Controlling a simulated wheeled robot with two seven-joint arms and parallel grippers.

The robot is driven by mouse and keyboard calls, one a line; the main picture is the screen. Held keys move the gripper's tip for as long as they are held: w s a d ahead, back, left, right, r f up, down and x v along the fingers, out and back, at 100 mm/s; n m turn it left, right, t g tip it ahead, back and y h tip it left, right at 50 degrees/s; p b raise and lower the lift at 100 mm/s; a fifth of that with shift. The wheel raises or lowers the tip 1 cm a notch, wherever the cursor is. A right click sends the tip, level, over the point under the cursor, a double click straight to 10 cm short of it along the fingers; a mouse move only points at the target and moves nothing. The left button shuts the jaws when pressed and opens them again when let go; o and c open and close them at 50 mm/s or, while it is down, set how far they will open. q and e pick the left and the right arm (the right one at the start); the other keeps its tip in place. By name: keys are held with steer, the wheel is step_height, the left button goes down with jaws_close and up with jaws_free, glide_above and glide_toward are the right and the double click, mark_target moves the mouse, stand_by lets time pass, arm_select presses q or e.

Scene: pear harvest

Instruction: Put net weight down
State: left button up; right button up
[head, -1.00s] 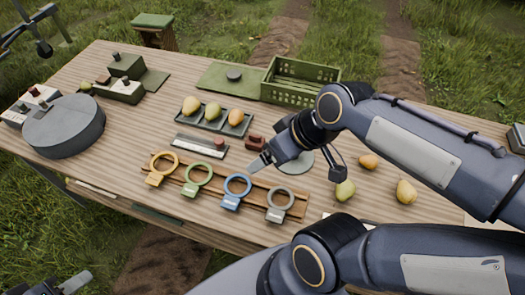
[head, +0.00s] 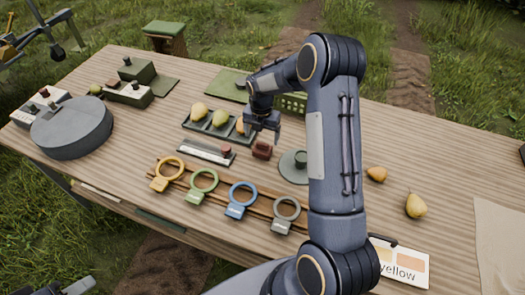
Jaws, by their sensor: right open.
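A dark red block (head: 262,150) stands on the table beside the white-scaled bar. A grey-green disc with a dark knob (head: 296,167) lies right of it, its right edge hidden by my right arm. I cannot tell from the picture which of these is the net weight. My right gripper (head: 262,134) is open, pointing down just above and behind the red block, close to the right end of the pear tray. Nothing shows between its fingers. Part of what looks like my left gripper (head: 72,288) shows at the bottom left corner; its jaws are not clear.
A dark tray (head: 219,131) holds three pears. Yellow, green, blue and grey rings (head: 240,203) lie along a wooden rack. A green crate (head: 293,103) is partly hidden behind my arm. A large grey drum (head: 69,127) stands left. Loose pears (head: 415,205) and a "yellow" card (head: 401,264) lie right.

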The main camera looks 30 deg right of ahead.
mark_target(263, 144)
step_height(263, 144, down, 2)
steer(key=shift+f+b, duration=0.15)
steer(key=shift+b, duration=0.45)
step_height(263, 144, down, 6)
steer(key=b, duration=0.2)
steer(key=shift+d+b, duration=0.15)
steer(key=shift+b, duration=0.25)
steer(key=shift+r, duration=0.2)
steer(key=shift+c, duration=0.3)
steer(key=c, duration=1.3)
steer(key=shift+r, duration=0.1)
